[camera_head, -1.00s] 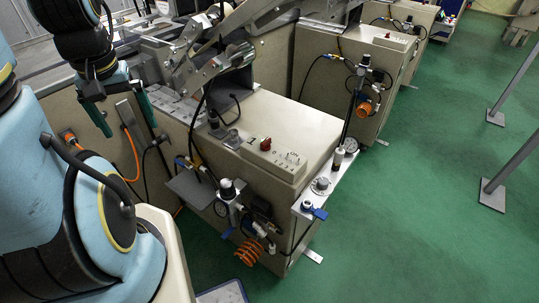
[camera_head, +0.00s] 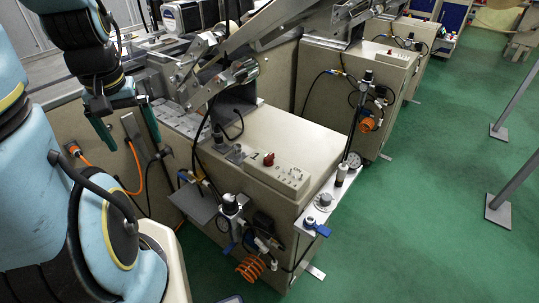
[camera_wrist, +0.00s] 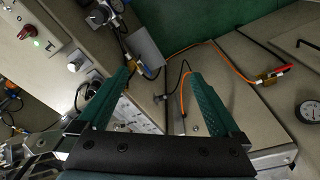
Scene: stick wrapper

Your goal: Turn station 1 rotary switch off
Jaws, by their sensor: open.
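The station 1 machine box (camera_head: 300,145) is beige, with a numeral 1 on its top. A red knob (camera_head: 268,159), which looks like the rotary switch, stands on top beside a small light panel (camera_head: 290,178). Its setting is too small to read. My gripper (camera_head: 127,130) is open and empty, pointing down, well left of the red knob and apart from it. In the wrist view my gripper's green fingers (camera_wrist: 160,78) are spread, with nothing between them. A red knob (camera_wrist: 25,32) beside a lit green lamp (camera_wrist: 36,43) shows there at the upper left.
A regulator with an orange coiled hose (camera_head: 250,267) and a grey plate (camera_head: 193,203) stick out from the box's near side. A metal linkage (camera_head: 215,85) rises behind the box. An orange cable (camera_head: 135,180) hangs at left.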

